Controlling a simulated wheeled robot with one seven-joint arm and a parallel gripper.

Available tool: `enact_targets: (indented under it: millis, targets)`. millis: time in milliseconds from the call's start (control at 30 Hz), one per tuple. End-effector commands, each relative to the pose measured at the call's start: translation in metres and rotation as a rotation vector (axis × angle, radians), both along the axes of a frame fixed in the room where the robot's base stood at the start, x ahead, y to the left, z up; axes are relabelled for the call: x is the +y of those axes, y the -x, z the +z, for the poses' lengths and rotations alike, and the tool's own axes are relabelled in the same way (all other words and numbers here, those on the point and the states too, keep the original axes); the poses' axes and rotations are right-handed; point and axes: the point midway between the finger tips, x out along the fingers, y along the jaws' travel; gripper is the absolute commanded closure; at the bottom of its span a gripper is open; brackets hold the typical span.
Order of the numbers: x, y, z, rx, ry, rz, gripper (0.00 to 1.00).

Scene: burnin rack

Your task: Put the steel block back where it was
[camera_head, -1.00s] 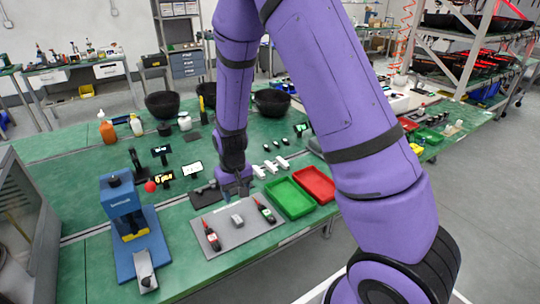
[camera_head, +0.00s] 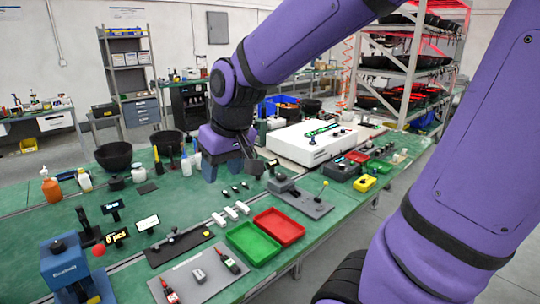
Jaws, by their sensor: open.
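A small grey metal block (camera_head: 198,275) lies on the grey plate (camera_head: 215,284) at the front left, between two red-and-black bottle-like items (camera_head: 230,261). A second, larger grey block (camera_head: 280,184) sits on another grey plate (camera_head: 312,208) at the centre right. I cannot tell which one is the steel block. My gripper (camera_head: 252,165) hangs over the back of the green bench, just behind and left of the larger block. It is open and looks empty, and its fingers are small and partly dark. I cannot tell whether it touches anything.
Green (camera_head: 253,243) and red (camera_head: 279,226) trays stand between the plates. Several white pieces (camera_head: 232,213) lie behind them. A large white box (camera_head: 314,140) stands right of my gripper. Black bowls (camera_head: 115,156) are at the back left. A blue press (camera_head: 66,265) stands at front left.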

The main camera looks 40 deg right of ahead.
Motion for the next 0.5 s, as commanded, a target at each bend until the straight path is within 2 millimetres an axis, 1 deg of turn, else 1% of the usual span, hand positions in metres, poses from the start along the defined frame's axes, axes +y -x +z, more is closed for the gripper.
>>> enact_targets:
  millis: [33,200,300,400,500]
  targets:
    - [-0.003,0.013,0.012,-0.025,0.004,-0.001,0.48]
    - [-0.010,0.057,0.038,-0.085,0.023,-0.008,0.48]
    - [-0.013,0.080,0.049,-0.115,0.037,-0.014,0.48]
    - [-0.016,0.099,0.056,-0.140,0.048,-0.020,0.48]
    - [-0.017,0.112,0.059,-0.154,0.059,-0.024,0.48]
